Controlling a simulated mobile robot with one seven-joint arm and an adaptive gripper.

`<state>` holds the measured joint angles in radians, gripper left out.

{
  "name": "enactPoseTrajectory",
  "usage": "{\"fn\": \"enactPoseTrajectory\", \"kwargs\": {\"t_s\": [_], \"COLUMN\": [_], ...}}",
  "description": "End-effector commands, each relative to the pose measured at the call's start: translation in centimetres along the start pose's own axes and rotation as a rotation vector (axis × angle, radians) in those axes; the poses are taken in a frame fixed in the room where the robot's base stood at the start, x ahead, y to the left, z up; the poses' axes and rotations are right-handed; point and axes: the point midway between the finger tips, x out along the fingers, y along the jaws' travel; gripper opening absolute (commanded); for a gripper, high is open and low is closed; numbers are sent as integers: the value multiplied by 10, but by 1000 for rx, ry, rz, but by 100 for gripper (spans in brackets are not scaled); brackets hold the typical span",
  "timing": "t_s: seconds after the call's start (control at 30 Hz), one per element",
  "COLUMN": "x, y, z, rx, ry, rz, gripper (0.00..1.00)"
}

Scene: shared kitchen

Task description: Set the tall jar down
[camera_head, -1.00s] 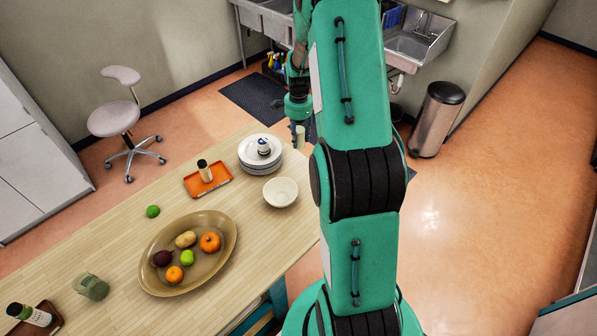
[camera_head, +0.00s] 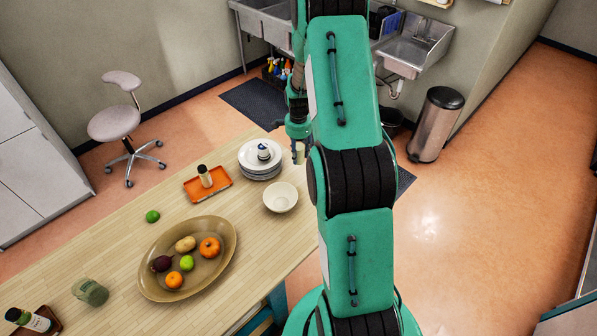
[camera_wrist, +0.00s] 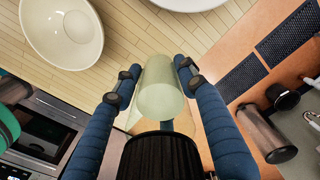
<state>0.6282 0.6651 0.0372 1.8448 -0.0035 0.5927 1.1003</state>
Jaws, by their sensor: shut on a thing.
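The tall jar is a pale green, see-through cylinder (camera_wrist: 160,88) between my blue fingers in the wrist view. My gripper (camera_wrist: 158,80) is shut on it, one finger on each side. The jar (camera_head: 301,155) shows there as a small pale patch, partly hidden by my arm. I cannot tell whether its base touches the wooden table (camera_head: 110,245).
A cream bowl (camera_head: 280,197) and stacked white plates (camera_head: 259,172) with a small jar on top stand nearby. An orange tray (camera_head: 221,175) holds a bottle. A fruit platter (camera_head: 150,280) lies nearer. Bare floor (camera_wrist: 262,48) shows past the table edge.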

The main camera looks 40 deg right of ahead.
Motion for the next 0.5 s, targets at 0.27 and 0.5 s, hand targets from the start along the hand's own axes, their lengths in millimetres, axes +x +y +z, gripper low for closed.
{"fn": "enactPoseTrajectory", "kwargs": {"t_s": [0.27, 0.5], "x": [34, 48], "y": [1, 0], "z": [0, 0], "rx": [0, 0], "ry": [-1, 0], "rz": [3, 0], "gripper": [3, 3]}}
